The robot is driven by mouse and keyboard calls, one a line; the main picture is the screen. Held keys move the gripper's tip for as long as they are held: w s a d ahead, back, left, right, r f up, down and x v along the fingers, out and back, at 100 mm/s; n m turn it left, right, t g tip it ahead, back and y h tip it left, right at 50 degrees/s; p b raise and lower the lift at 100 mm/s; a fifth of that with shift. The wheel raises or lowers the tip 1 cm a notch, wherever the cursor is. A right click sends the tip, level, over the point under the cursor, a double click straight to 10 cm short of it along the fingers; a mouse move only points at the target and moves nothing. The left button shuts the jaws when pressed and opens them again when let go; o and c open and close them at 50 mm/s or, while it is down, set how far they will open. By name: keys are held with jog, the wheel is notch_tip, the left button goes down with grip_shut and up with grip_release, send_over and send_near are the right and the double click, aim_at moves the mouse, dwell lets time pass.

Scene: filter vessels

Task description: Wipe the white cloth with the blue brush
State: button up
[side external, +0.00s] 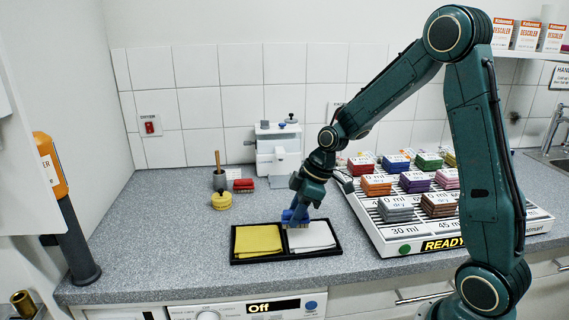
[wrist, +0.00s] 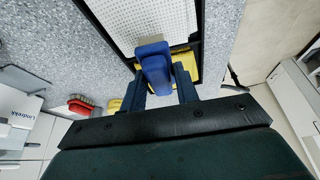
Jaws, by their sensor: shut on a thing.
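The white cloth (side external: 312,237) lies flat in the right compartment of a black tray (side external: 287,259). It also shows in the wrist view (wrist: 135,18) as a white textured sheet. My gripper (side external: 299,206) is shut on the blue brush (wrist: 153,62) and points down over the tray. In the side view the brush (side external: 294,217) is at the left part of the white cloth, near the divider. Its bristles are low at the cloth; I cannot tell whether they touch. A yellow cloth (side external: 258,241) lies in the left compartment and shows partly behind the brush in the wrist view.
A rack with several coloured cloth stacks (side external: 414,205) stands right of the tray. The counter left of the tray is clear.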

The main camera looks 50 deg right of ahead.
jog(key=shift+r, duration=2.8)
